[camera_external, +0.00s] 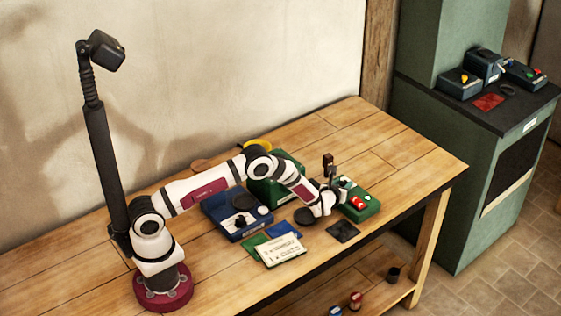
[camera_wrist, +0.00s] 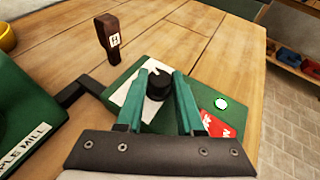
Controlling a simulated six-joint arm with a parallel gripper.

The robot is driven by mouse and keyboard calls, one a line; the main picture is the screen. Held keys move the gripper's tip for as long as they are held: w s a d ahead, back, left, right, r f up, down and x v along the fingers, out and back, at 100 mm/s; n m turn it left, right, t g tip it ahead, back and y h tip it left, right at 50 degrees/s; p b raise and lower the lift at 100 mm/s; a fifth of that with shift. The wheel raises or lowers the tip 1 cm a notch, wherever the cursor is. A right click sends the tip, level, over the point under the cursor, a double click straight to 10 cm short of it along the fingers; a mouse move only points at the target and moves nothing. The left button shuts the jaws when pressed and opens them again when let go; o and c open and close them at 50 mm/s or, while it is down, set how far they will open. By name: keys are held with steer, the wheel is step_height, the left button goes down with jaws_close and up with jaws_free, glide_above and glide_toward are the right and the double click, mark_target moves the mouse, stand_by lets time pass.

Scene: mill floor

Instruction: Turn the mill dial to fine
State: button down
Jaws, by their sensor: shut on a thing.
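The mill's green control box (camera_wrist: 190,95) stands on the wooden table, and it also shows at the table's right part in the external view (camera_external: 364,211). A black dial knob (camera_wrist: 157,84) sits on a white plate (camera_wrist: 135,98) on its top. My gripper (camera_wrist: 160,77) has its two teal fingers on either side of the knob and is shut on it. The dial's pointer and marks cannot be made out. A red label (camera_wrist: 215,124) and a white round button (camera_wrist: 221,103) are right of the knob. In the external view my gripper (camera_external: 336,190) is over this box.
A green box lettered "PLE MILL" (camera_wrist: 22,118) is at left. A blue box (camera_external: 222,213), cards (camera_external: 282,250) and a black square (camera_external: 343,231) lie nearby. The table's right end is clear.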

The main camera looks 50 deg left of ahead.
steer(key=m+h, duration=0.1)
steer(key=m+t+h, duration=0.1)
steer(key=m+h, duration=0.1)
steer(key=shift+s+a, duration=0.1)
steer(key=shift+a, duration=0.1)
steer(key=shift+a+m+t+h, duration=0.1)
steer(key=shift+m+t+h, duration=0.2)
steer(key=shift+m+h, duration=0.95)
steer(key=shift+h, duration=0.25)
steer(key=c, duration=0.5)
jaws_free()
steer(key=shift+c, duration=0.2)
steer(key=v, duration=1.5)
steer(key=shift+s, duration=0.4)
